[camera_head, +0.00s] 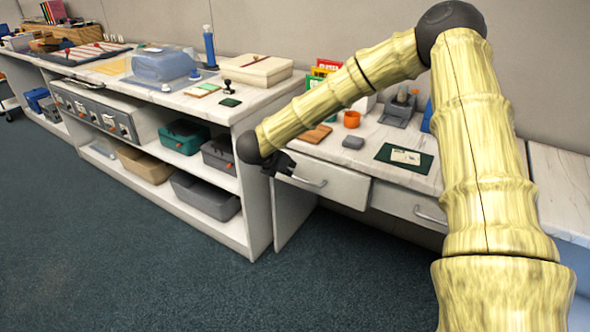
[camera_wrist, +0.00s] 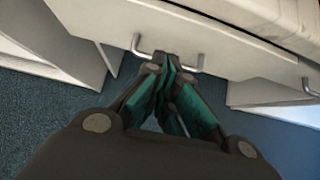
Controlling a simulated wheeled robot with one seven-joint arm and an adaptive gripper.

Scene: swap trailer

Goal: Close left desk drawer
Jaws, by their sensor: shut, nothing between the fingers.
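The desk's left drawer (camera_head: 340,186) has a pale front with a metal bar handle (camera_head: 311,182). Its front stands out past the right drawer (camera_head: 396,203), so it is partly open. My gripper (camera_head: 288,170) is at the left part of this front, by the handle. In the wrist view my gripper (camera_wrist: 172,64) has its green-lined fingers shut, with the tips at the left drawer's handle (camera_wrist: 137,46). The tips hide the middle of the bar. Whether they touch the bar or the drawer front (camera_wrist: 112,26), I cannot tell.
The desktop (camera_head: 350,168) holds a dark green card (camera_head: 404,158), a grey block (camera_head: 353,142) and an orange cup (camera_head: 352,119). A white shelf unit (camera_head: 259,190) with bins stands to the left. The carpet (camera_head: 150,265) in front is clear.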

